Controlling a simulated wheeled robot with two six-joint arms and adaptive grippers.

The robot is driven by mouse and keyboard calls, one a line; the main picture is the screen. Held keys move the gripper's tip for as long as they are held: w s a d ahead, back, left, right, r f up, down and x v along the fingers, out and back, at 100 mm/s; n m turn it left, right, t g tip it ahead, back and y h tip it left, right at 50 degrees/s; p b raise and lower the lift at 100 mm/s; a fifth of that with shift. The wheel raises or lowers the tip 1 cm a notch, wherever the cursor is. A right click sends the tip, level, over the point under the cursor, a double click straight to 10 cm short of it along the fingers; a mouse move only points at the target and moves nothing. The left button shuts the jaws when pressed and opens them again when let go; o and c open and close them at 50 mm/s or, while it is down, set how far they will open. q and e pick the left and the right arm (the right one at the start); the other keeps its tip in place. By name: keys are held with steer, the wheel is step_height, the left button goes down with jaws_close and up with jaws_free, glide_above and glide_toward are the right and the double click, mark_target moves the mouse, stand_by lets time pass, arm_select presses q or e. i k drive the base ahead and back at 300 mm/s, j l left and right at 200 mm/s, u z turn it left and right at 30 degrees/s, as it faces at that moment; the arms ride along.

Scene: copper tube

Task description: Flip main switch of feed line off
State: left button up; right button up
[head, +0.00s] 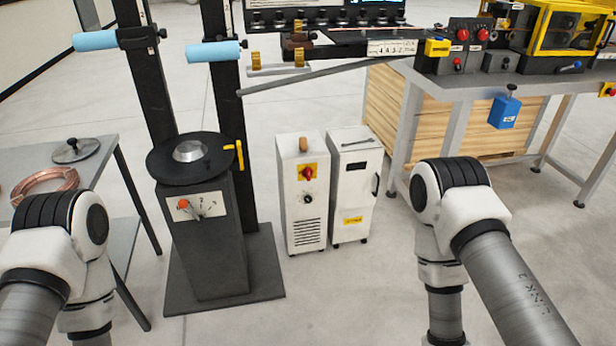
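A white floor cabinet (301,225) stands in the middle, with a red rotary switch on a yellow plate (307,173) on its front and a black knob (308,199) below it. A dark pedestal (215,250) with a round turntable top stands to its left; its pale panel carries a small red-orange knob or lever (183,204). No readable label tells which one is the feed line's main switch, and I cannot tell the switch positions. My arms show at the lower left and lower right, apart from both units; both grippers are outside the picture.
A second white cabinet (352,200) stands beside the first. A table with a copper coil (45,184) is at left. A workbench (400,70) with red-knobbed control boxes (468,38) is at right. Grey floor (340,290) is clear in front.

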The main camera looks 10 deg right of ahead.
mark_target(307, 172)
steer(key=i, duration=0.85)
steer(key=i+l, duration=0.1)
steer(key=i, duration=0.75)
steer(key=u, duration=0.05)
